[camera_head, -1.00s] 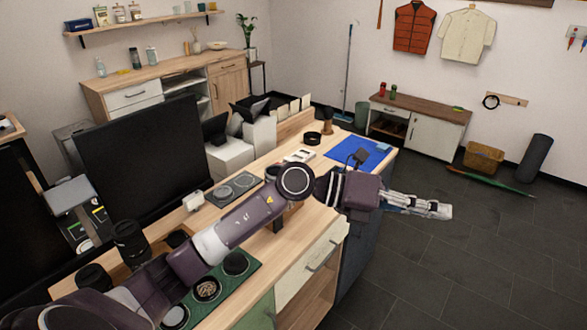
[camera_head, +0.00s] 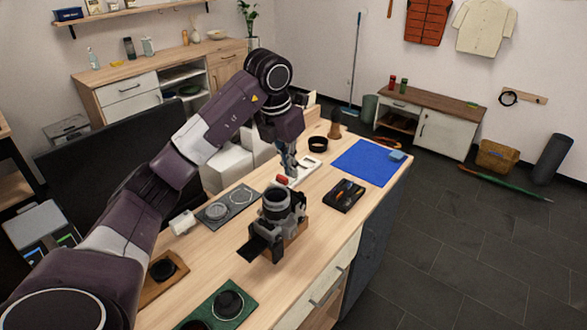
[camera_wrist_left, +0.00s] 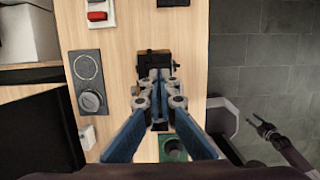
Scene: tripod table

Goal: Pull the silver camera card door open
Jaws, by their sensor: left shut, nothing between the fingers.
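The silver camera (camera_head: 277,210) sits on a wooden block on the table in the head view, its lens up. A black flat part sticks out at its front left; I cannot tell whether it is the card door. My left gripper (camera_head: 289,170) points down just behind the camera, shut and empty. In the left wrist view, the left gripper (camera_wrist_left: 160,82) partly hides the camera (camera_wrist_left: 155,58); whether it touches is unclear. My right gripper (camera_wrist_left: 264,129) shows small in the left wrist view, right of the table edge; its opening is unclear.
A grey tray (camera_head: 243,190) with round pieces lies left of the camera. A black tray (camera_head: 345,188) lies right, before a blue mat (camera_head: 365,170). A white box with a red piece (camera_head: 281,181) is behind. A green tray (camera_head: 198,313) is at the front.

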